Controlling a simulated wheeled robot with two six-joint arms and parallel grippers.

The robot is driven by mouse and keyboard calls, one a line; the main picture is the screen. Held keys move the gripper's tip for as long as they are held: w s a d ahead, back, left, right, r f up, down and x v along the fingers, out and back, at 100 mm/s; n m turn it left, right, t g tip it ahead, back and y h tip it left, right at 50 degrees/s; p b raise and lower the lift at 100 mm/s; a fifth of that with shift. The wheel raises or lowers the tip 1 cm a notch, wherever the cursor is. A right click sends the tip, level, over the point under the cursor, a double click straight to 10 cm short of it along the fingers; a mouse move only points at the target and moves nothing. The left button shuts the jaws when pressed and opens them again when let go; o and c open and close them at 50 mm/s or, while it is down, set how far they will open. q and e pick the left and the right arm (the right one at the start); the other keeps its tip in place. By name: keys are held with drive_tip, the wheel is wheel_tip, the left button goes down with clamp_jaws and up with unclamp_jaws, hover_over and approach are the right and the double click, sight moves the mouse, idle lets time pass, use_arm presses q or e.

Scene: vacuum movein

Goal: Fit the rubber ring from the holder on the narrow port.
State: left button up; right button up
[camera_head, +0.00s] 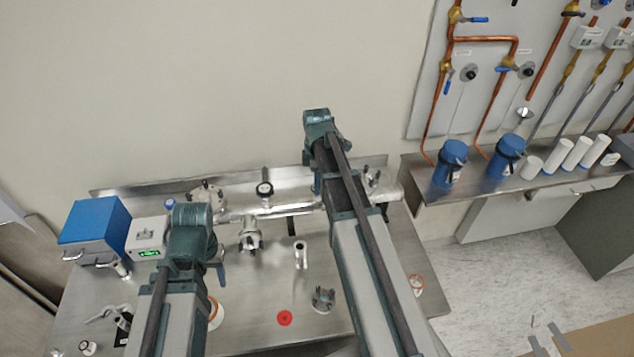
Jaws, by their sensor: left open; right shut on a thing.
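My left gripper (221,274) hangs over the left part of the metal bench, open, with its arm covering part of what lies below. My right gripper (317,186) is at the back of the bench beside the horizontal steel pipe (285,210). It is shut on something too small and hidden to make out. An orange ring on a white round piece (215,312) shows partly behind my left arm. Another pale piece with an orange rim (416,285) lies right of my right arm. Which port is the narrow one, I cannot tell; a flanged port (250,238) faces forward on the pipe.
A short steel tube (300,253) stands mid-bench, with a red disc (284,318) and a clamp-like metal part (323,299) in front. A blue box (96,228) and a white display unit (148,240) stand left. My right arm crosses the right side.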

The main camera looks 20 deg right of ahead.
drive_tip(key=o, duration=1.2)
wheel_tip(320, 180, up, 14)
drive_tip(key=p, duration=1.4)
drive_tip(key=shift+f, duration=0.15)
